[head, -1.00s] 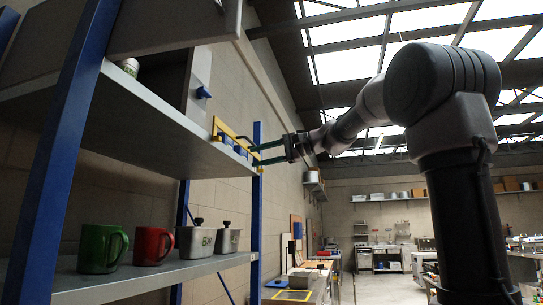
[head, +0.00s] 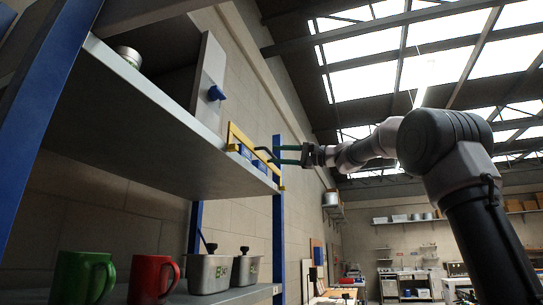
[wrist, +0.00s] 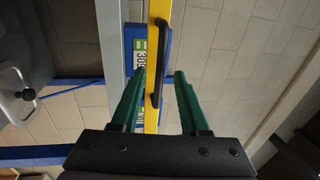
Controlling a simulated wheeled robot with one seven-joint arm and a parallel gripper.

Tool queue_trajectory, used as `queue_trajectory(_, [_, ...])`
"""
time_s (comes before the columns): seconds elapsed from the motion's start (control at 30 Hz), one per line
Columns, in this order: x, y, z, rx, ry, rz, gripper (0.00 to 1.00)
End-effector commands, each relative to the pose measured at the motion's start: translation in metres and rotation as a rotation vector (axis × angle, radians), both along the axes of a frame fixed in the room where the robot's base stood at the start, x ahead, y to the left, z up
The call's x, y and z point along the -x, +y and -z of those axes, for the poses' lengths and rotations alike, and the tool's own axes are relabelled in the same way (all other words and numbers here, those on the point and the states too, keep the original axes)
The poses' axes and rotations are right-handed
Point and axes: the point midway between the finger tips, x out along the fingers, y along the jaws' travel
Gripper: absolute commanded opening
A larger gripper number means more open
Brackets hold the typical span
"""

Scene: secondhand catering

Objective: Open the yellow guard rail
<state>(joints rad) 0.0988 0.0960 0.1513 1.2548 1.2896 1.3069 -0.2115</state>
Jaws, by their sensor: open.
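The yellow guard rail (head: 238,136) runs along the front edge of the upper shelf, near the blue end post. It stands across the blue bins and looks closed. In the wrist view the yellow rail (wrist: 152,118) runs lengthwise between my fingers, with a black bar handle (wrist: 162,60) on it. My gripper (head: 272,155) is open, its green fingers pointing at the rail from the right. In the wrist view my gripper (wrist: 157,78) has one finger on each side of the rail and the handle's lower part. I cannot tell whether they touch.
Below stand a green mug (head: 78,275), a red mug (head: 148,278) and lidded metal containers (head: 209,272). The blue post (head: 278,230) stands close below my gripper.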

Motion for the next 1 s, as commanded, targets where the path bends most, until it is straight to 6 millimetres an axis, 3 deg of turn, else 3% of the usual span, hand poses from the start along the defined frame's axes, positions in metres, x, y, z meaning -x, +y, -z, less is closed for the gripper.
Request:
queue_trajectory(0.23, [-0.01, 0.026, -0.005, 0.0, 0.0, -0.001, 0.45])
queue_trajectory(0.57, [-0.012, 0.029, -0.006, 0.0, 0.0, 0.001, 0.45])
queue_trajectory(0.7, [-0.012, 0.029, -0.006, 0.0, 0.0, 0.001, 0.0])
queue_trajectory(1.0, [-0.012, 0.029, -0.005, 0.001, 0.001, 0.001, 0.0])
